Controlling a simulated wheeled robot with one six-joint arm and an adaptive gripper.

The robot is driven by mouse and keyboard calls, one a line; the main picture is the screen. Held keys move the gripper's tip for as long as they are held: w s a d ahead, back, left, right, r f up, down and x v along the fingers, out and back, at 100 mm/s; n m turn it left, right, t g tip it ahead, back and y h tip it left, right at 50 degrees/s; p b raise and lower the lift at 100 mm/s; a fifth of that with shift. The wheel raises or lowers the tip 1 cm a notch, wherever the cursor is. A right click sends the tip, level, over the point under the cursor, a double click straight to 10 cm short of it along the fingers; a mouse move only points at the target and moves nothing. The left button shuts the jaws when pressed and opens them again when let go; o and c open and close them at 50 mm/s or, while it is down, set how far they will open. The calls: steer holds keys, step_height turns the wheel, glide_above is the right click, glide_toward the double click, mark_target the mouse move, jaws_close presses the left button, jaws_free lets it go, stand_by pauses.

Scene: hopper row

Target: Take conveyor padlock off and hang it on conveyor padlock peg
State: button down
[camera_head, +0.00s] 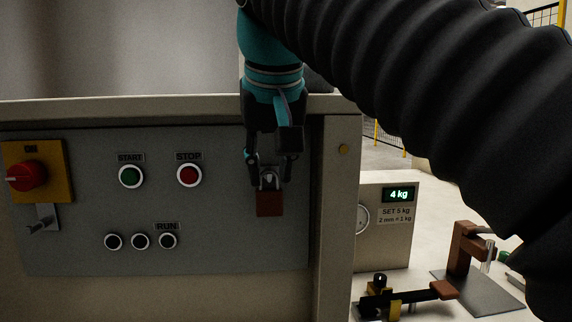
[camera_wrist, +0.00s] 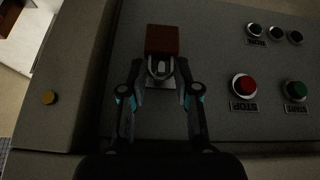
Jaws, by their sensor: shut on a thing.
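The conveyor padlock (camera_head: 269,204) has a red-brown body and a pale metal shackle. It is in front of the grey control panel, right of the STOP button. My gripper (camera_head: 268,172) comes from above and is shut on the padlock at its shackle. In the wrist view the padlock body (camera_wrist: 162,40) lies beyond the fingertips of my gripper (camera_wrist: 160,75), with the shackle between them. A small pale plate shows behind the shackle. I cannot tell whether the shackle is still on a hasp or peg there.
The panel (camera_head: 90,255) carries a red rotary switch (camera_head: 25,176) on a yellow plate, a START button (camera_head: 130,175), a STOP button (camera_head: 189,174) and small RUN lamps (camera_head: 140,241). A metal peg-like part (camera_head: 42,222) sits below the switch. A scale display (camera_head: 398,194) and bench fixtures stand right.

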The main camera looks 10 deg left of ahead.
stand_by(0.4)
steer(key=c, duration=0.8)
jaws_free()
steer(key=shift+o, duration=0.2)
steer(key=shift+r, duration=0.15)
steer(key=v, duration=0.7)
steer(key=shift+s, duration=0.15)
